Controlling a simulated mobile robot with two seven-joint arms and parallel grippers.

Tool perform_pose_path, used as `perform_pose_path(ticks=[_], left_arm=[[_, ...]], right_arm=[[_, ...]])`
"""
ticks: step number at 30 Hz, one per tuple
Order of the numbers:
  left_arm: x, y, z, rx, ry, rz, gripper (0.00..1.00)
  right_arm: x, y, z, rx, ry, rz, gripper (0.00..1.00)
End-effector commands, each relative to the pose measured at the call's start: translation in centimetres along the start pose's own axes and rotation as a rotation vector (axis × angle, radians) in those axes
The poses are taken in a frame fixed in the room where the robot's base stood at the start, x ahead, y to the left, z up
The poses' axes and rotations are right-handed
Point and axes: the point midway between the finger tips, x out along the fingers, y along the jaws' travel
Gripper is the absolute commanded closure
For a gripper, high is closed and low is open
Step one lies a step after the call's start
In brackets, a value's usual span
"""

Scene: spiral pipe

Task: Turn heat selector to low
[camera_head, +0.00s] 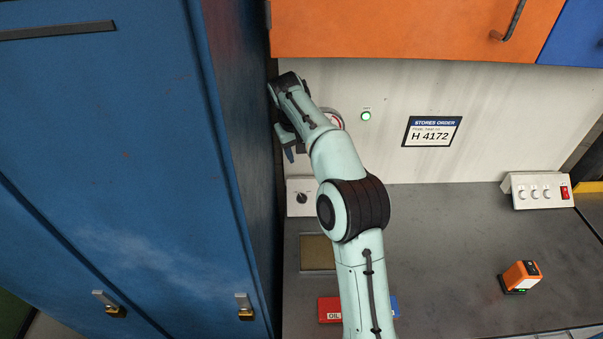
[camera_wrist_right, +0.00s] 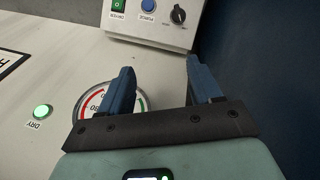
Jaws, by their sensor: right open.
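The heat selector seems to be the black knob (camera_head: 302,198) on a small pale control box (camera_head: 297,184) against the back wall, beside the blue cabinet. In the right wrist view the knob (camera_wrist_right: 178,14) sits at the right of the box (camera_wrist_right: 150,32), past the fingertips; its markings are too small to read. My right gripper (camera_head: 288,156) is above the box, near the cabinet side, partly hidden by my wrist. In the wrist view its two blue fingers (camera_wrist_right: 160,72) are apart with nothing between them, clear of the knob. My left gripper is out of view.
The tall blue cabinet (camera_head: 130,170) closes off the left. A round gauge (camera_head: 334,120) and a green light (camera_head: 366,116) are on the wall. The box also carries a green switch (camera_wrist_right: 118,5) and a blue button (camera_wrist_right: 148,5). The orange cupboard (camera_head: 410,30) overhangs; the counter's (camera_head: 450,240) middle is clear.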

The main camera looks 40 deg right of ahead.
Motion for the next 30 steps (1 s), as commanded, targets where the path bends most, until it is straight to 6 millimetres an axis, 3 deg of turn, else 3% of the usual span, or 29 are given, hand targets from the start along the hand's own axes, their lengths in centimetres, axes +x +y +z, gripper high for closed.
perform_pose_path(ticks=[1,6,15,23,30], left_arm=[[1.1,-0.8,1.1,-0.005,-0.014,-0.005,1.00],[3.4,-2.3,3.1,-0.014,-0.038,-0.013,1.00],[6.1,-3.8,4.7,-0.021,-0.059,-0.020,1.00],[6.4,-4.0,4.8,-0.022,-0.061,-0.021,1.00],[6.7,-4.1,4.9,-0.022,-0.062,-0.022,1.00]], right_arm=[[1.4,0.1,1.1,0.080,0.010,-0.029,0.36],[4.3,0.0,3.6,0.488,0.066,-0.194,0.36],[6.9,0.2,6.9,1.164,0.069,-0.475,0.36],[7.7,0.2,7.3,1.331,0.054,-0.542,0.36],[11.2,-1.1,6.0,1.328,0.051,-0.537,0.36]])
